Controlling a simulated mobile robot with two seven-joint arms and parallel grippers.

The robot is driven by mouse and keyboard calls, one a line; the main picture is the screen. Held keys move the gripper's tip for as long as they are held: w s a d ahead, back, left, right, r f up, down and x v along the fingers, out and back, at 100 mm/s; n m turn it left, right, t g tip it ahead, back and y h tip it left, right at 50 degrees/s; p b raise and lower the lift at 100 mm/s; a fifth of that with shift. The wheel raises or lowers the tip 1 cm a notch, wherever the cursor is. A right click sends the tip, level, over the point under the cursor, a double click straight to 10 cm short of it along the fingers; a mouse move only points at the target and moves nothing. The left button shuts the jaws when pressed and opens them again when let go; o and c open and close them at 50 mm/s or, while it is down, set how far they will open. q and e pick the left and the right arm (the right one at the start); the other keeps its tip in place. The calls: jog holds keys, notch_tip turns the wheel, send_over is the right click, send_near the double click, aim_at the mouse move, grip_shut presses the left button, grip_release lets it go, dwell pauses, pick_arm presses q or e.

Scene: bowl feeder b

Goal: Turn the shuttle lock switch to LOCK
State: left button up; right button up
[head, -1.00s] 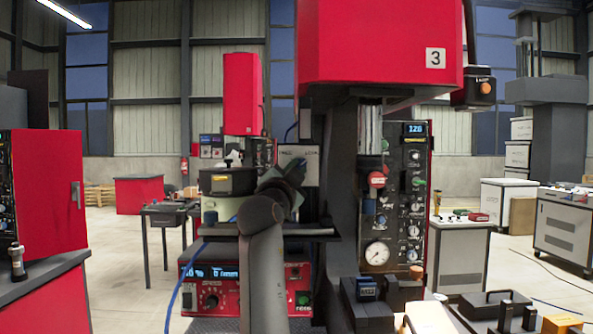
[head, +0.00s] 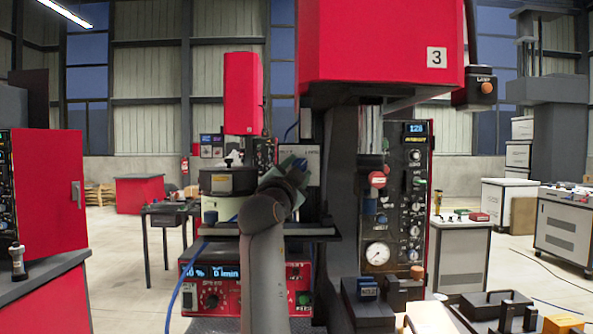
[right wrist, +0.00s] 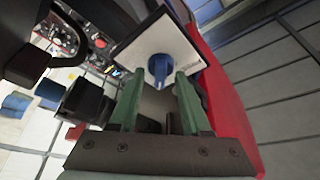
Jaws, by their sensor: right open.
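The shuttle lock switch appears as a blue knob (right wrist: 160,68) on a white plate (right wrist: 185,48) in the right wrist view. The lettering on the plate is too small to read. In the head view the white plate (head: 313,155) shows behind my right gripper (head: 295,170), and the knob is hidden there. My right gripper is open, its two green fingers (right wrist: 159,84) pointing at the knob, one tip on either side of its lower end. I cannot tell whether they touch it. My left gripper is not in view.
A red press head (head: 380,45) marked 3 hangs to the right of my right arm. A black control panel (head: 405,195) with a gauge is below it. A round dark bowl (head: 228,182) stands just left of my gripper, above a red control box (head: 215,285).

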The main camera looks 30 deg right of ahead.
pick_arm(q)
jog(key=b, duration=0.1)
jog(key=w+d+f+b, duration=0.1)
jog(key=b, duration=0.1)
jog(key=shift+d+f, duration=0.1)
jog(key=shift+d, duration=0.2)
pick_arm(e)
jog(key=v, duration=1.2)
jog(key=shift+s+a, duration=0.2)
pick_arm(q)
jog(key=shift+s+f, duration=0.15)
pick_arm(e)
jog(key=shift+f, duration=0.15)
